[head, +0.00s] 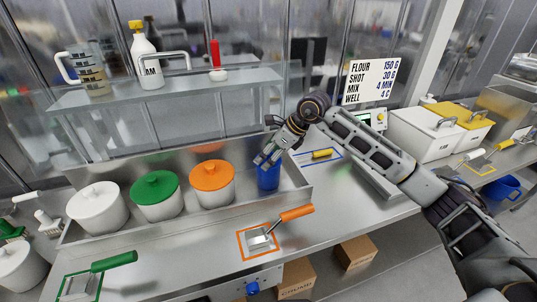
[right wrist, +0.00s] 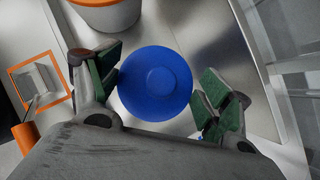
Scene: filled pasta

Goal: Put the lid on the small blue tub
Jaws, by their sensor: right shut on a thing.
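The small blue tub (head: 268,180) stands at the right end of the steel tray, beside the orange-lidded tub. My right gripper (head: 268,161) is right above it, pointing down. In the right wrist view the gripper (right wrist: 157,88) has its green-padded fingers on both sides of the round blue lid (right wrist: 155,84), shut on it. The lid's knob faces the camera. The lid covers the tub in the wrist view, and my fingers hide the tub's top in the head view, so I cannot tell whether lid and rim touch. My left gripper is not in view.
White tubs with white (head: 97,198), green (head: 155,186) and orange (head: 212,174) lids stand left in the same tray (head: 300,196). An orange-handled scraper (head: 290,215) lies on the counter in front. A glass shelf (head: 180,95) with a jug and bottle stands behind.

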